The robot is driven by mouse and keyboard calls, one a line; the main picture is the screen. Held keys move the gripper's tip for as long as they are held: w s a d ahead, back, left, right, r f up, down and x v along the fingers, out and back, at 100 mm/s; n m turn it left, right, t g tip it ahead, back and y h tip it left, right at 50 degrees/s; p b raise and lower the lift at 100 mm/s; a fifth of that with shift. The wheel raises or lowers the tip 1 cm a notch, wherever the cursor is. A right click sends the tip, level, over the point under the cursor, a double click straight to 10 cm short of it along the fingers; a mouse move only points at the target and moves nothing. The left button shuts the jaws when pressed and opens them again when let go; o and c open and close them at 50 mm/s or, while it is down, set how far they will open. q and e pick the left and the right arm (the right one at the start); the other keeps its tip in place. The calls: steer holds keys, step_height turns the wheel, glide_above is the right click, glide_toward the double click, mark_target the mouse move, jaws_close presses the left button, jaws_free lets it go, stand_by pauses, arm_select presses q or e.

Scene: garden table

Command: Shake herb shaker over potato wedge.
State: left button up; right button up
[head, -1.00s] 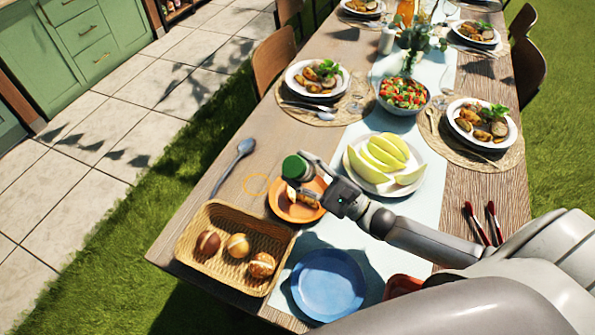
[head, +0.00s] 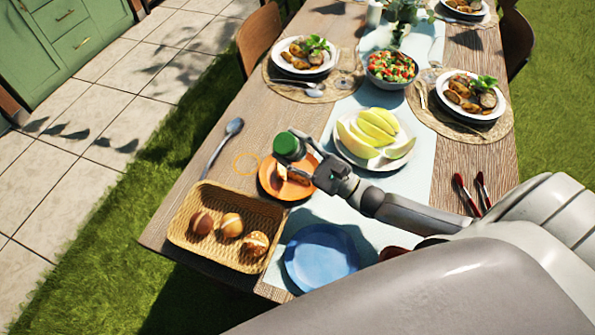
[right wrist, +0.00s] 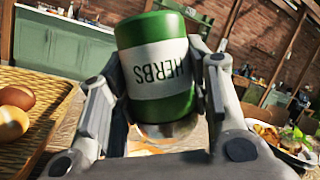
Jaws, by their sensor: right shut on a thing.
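The herb shaker (head: 287,145) shows in the head view as a green rounded end. In the right wrist view the green shaker (right wrist: 155,60) has a white band marked HERBS. My right gripper (head: 300,150) is shut on it and holds it by the far edge of the small orange plate (head: 267,186); its height above the plate is hard to judge. A potato wedge (head: 281,173) lies on that plate, partly hidden by the gripper. My left gripper is not in view.
A wicker basket (head: 183,236) with brown rolls and a blue plate (head: 320,258) stand nearer. A spoon (head: 222,146) lies left of the orange plate. A white plate of pale green slices (head: 373,130) stands close behind my right gripper.

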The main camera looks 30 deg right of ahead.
steer(key=shift+w+r, duration=0.1)
steer(key=shift+r, duration=0.1)
stand_by(0.3)
steer(key=shift+r, duration=2.2)
step_height(320, 180, down, 4)
steer(key=shift+f, duration=0.2)
steer(key=shift+r, duration=0.1)
